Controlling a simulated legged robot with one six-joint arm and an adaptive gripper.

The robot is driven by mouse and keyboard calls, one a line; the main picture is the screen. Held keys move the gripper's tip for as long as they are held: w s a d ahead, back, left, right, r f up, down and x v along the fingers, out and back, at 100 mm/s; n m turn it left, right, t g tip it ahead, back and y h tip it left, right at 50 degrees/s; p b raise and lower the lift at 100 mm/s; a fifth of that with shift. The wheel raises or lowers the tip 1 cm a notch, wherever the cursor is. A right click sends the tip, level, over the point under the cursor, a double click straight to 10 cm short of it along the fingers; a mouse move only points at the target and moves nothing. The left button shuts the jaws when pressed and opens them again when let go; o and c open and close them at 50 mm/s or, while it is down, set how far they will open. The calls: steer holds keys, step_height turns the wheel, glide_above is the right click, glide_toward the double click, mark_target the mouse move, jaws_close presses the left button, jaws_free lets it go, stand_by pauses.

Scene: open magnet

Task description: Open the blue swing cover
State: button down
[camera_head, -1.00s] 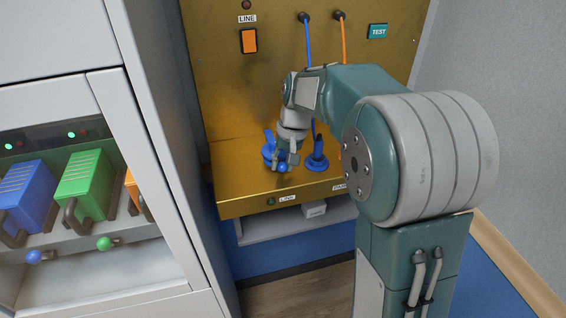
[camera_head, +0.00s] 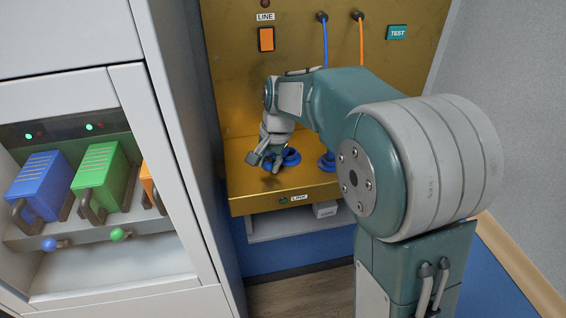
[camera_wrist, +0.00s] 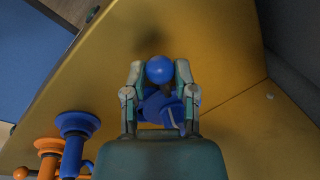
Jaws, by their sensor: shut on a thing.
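The blue swing cover (camera_wrist: 166,110) shows between my fingers in the wrist view, with its round blue knob (camera_wrist: 159,70) at the fingertips. My gripper (camera_head: 265,160) is low over the gold ledge and shut on the knob. In the head view my fingers hide the knob. The blue socket ring (camera_head: 290,157) stands just right of my fingers on the ledge. How far the cover is swung is hard to tell.
A second blue socket (camera_head: 327,161) stands to the right, and an orange one (camera_wrist: 48,152) shows in the wrist view. Blue and orange cables (camera_head: 325,45) hang from the gold panel (camera_head: 300,90). A grey cabinet (camera_head: 180,90) with coloured modules stands close on the left.

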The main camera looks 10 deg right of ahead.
mark_target(249, 169)
steer(key=a+m, duration=0.1)
steer(key=w+a+m, duration=0.1)
steer(key=shift+w+a+f, duration=0.15)
steer(key=shift+a, duration=0.15)
steer(key=shift+w+a+m+h, duration=0.3)
steer(key=shift+w+a+m, duration=0.35)
steer(key=shift+a+m, duration=0.2)
steer(key=shift+c, duration=2.2)
jaws_free()
step_height(249, 169, up, 12)
steer(key=s+d, duration=0.1)
steer(key=shift+s, duration=0.3)
steer(key=shift+d+f, duration=0.1)
steer(key=shift+f, duration=0.05)
